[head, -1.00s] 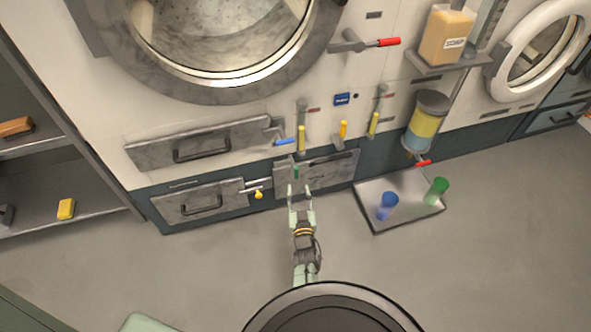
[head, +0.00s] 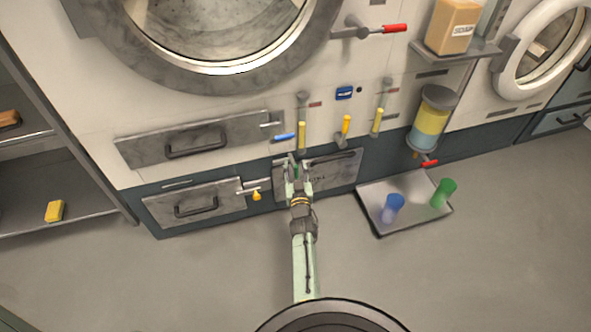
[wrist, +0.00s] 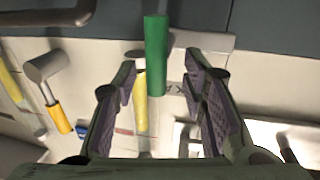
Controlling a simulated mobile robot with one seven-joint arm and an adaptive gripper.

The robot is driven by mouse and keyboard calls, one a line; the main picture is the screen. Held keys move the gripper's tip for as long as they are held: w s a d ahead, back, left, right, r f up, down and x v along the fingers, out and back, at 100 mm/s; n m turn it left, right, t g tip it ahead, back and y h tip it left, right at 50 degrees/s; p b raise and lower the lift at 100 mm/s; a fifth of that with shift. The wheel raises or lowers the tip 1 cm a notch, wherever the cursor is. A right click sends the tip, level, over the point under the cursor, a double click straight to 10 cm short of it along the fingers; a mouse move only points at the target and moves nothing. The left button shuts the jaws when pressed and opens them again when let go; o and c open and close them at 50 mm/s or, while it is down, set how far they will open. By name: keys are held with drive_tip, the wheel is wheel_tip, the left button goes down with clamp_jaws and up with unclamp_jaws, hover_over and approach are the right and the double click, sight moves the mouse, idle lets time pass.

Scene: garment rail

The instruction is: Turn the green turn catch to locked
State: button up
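The green turn catch (wrist: 156,55) shows in the wrist view as a green bar standing upright in the picture. My gripper (wrist: 160,82) is open, with one finger on each side of the bar and a visible gap on both sides. The bar's lower end is level with the fingertips. In the head view my gripper (head: 296,164) is at the left part of a grey panel (head: 335,176) low on the machine front. There my fingers cover the catch, so I cannot make out its angle.
Yellow-handled levers (head: 302,138) and a blue-handled lever (head: 284,136) are close above my gripper. A yellow-tipped catch (head: 257,195) is at the left. A tray (head: 378,229) with a blue cup (head: 392,207) and a green cup (head: 443,193) lies on the floor at the right.

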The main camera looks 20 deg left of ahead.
clamp_jaws()
idle(0.3)
idle(0.6)
